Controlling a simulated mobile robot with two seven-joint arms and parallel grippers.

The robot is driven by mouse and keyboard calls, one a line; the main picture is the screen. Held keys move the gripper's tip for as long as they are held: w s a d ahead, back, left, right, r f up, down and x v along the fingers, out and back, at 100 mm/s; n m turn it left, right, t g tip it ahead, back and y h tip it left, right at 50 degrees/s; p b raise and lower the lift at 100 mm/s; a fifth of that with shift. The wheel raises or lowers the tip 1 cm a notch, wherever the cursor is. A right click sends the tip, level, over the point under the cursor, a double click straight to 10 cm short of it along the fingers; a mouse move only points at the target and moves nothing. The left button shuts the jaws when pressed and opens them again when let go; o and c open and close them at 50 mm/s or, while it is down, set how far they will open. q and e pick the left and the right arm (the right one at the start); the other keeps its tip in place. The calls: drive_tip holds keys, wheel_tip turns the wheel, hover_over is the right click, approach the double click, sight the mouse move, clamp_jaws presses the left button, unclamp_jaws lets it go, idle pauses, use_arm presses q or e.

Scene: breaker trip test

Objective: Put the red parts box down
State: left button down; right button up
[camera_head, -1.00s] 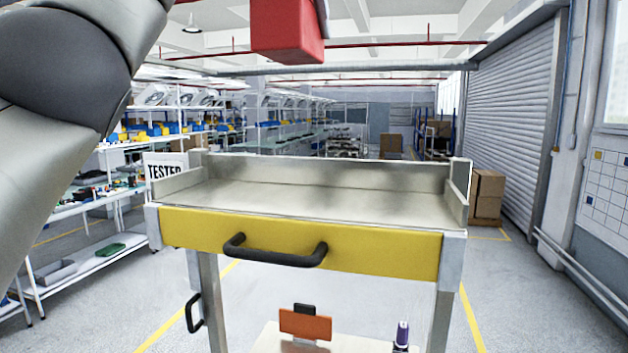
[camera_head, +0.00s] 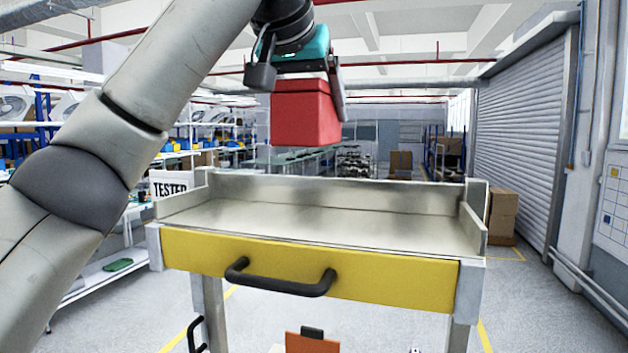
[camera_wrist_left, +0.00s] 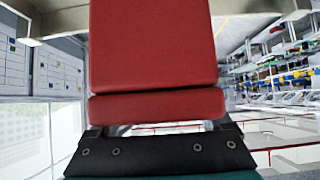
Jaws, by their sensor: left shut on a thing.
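The red parts box (camera_head: 302,113) hangs in the air above the metal-topped cart (camera_head: 330,224) in the head view, clear of its surface. My left gripper (camera_head: 303,88) comes down from above and is shut on the box near its top. In the left wrist view the red box (camera_wrist_left: 152,45) fills the middle, with a seam across it and the dark gripper part (camera_wrist_left: 155,150) at the bottom of the picture. The cart top is bare, with low raised walls at the back and sides. My right gripper is in neither view.
The cart has a yellow drawer front (camera_head: 310,262) with a black handle (camera_head: 280,279). A TESTER sign (camera_head: 171,184) stands at its left edge. An orange object (camera_head: 311,343) is below. Shelves stand at the left; cardboard boxes (camera_head: 502,215) stand behind on the right.

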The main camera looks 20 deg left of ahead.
use_arm(q)
wheel_tip(320, 180, down, 7)
wheel_tip(320, 180, down, 4)
drive_tip(key=shift+r, duration=0.25)
drive_tip(key=shift+f, duration=0.15)
unclamp_jaws()
